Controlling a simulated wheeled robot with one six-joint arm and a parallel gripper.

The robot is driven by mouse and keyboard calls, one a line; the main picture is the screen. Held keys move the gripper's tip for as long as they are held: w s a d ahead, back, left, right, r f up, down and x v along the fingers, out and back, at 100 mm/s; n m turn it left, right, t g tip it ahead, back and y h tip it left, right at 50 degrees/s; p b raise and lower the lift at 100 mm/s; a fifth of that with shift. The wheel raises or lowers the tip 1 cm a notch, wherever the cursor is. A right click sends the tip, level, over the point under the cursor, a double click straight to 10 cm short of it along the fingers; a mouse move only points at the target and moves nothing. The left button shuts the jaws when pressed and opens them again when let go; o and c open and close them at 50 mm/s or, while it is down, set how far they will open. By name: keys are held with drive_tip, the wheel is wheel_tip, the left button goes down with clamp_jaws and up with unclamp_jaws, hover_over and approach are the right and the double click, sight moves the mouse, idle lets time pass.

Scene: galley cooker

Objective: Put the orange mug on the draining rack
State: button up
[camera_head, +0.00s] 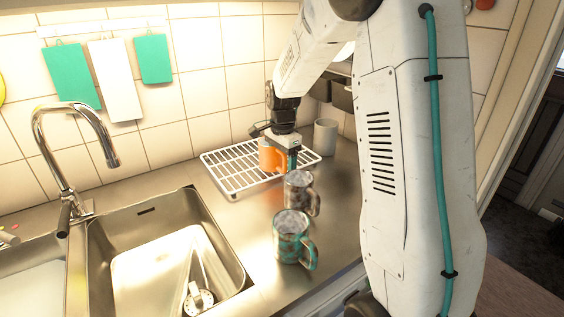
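The orange mug (267,157) is upright at the draining rack, over its slats near the middle. I cannot tell whether its base rests on the slats or hangs just above them. The white wire draining rack (228,171) lies on the steel counter against the tiled wall. My gripper (290,158) points down at the right side of the mug, by its handle, with one teal fingertip showing. The mug and my wrist hide the other finger, so I cannot tell whether it is shut on the mug.
A speckled brown mug (298,190) and a teal speckled mug (290,238) stand on the counter in front of the rack. A grey-white cup (326,137) stands behind right. The sink (160,262) and tap (70,150) are at left.

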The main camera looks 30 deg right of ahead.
wheel_tip(320, 180, up, 12)
drive_tip(key=shift+f, duration=0.1)
drive_tip(key=shift+s+r, duration=0.15)
drive_tip(key=shift+r, duration=0.15)
drive_tip(key=s+a+r+n, duration=0.3)
drive_tip(key=s+a+n, duration=0.15)
drive_tip(key=s, duration=0.35)
drive_tip(key=s+a+r+n, duration=0.2)
drive_tip(key=s+a+n, duration=0.25)
drive_tip(key=s, duration=0.35)
drive_tip(key=s+a+f+n, duration=0.2)
drive_tip(key=s+n, duration=0.2)
drive_tip(key=s, duration=0.4)
drive_tip(key=s+a+f+n+t, duration=0.1)
drive_tip(key=s+a+f+n, duration=0.1)
drive_tip(key=s, duration=0.6)
drive_tip(key=shift+a+f+n, duration=0.15)
drive_tip(key=shift+a+n, duration=0.5)
drive_tip(key=shift+n, duration=0.45)
